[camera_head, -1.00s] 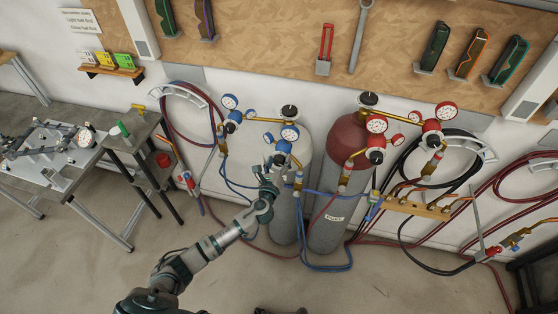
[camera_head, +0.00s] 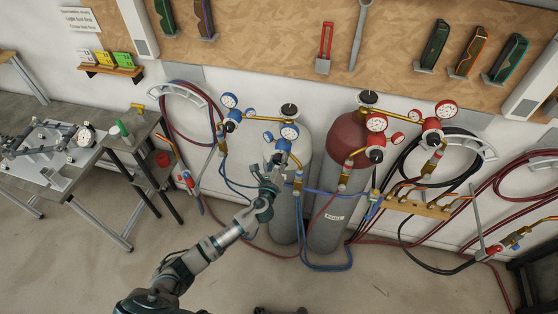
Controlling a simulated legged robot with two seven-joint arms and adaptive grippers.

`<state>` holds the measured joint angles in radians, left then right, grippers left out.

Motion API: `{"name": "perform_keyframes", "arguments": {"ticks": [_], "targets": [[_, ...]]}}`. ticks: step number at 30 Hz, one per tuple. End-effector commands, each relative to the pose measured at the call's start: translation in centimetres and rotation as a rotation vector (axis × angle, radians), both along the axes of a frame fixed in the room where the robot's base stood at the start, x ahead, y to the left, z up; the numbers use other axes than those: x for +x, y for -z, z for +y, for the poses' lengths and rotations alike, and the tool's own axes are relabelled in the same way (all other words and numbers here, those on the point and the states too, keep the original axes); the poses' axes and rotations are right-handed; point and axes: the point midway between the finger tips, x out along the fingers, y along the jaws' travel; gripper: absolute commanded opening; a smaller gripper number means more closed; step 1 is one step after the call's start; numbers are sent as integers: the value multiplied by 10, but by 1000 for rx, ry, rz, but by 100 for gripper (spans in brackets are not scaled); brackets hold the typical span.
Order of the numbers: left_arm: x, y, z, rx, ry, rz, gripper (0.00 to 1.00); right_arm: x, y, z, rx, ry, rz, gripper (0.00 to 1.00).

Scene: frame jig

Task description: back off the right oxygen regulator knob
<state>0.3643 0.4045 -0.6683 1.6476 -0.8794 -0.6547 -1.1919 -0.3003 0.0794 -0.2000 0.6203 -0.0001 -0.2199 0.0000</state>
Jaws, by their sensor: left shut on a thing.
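The right oxygen regulator (camera_head: 289,132) is blue with a white-faced gauge and sits on brass fittings by the grey cylinder (camera_head: 287,212). Its knob (camera_head: 283,146) is blue and faces out and down. My left gripper (camera_head: 274,165) reaches up from below, its fingers shut at the underside of this knob. The fingers are small and partly blend with the grey cylinder behind, so the exact contact is hard to see. The left oxygen regulator (camera_head: 230,114) is a similar blue unit farther left. My right gripper is not in view.
A red-topped cylinder (camera_head: 332,205) with red regulators (camera_head: 376,123) stands to the right. Blue hoses (camera_head: 325,267) hang in loops near the cylinders. A small stand (camera_head: 142,143) and a worktable (camera_head: 55,185) are at left. The floor in front is clear.

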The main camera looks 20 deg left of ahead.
Motion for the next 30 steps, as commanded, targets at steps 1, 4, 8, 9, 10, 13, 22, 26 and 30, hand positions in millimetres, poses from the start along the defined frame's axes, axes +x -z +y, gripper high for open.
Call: {"name": "perform_keyframes", "arguments": {"ticks": [1, 4, 8, 9, 10, 13, 22, 26, 30], "targets": [[0, 2, 1, -34, -3, 1, 8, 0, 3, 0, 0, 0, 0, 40], [0, 2, 1, -112, -3, 1, 8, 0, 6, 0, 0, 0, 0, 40], [0, 3, 1, -231, -3, 1, 8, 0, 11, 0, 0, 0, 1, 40], [0, 3, 1, -269, -3, 1, 8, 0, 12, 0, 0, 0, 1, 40], [0, 3, 2, -298, -5, 1, 8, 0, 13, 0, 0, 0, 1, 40], [0, 3, 2, -394, -5, 1, 8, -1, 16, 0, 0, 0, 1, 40], [0, 4, 2, -679, -5, 2, 8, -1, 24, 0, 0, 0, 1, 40], [0, 4, 2, -803, -5, 2, 8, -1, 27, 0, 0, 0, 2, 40], [0, 5, 2, -936, -6, 3, 8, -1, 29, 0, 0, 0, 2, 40]]}}
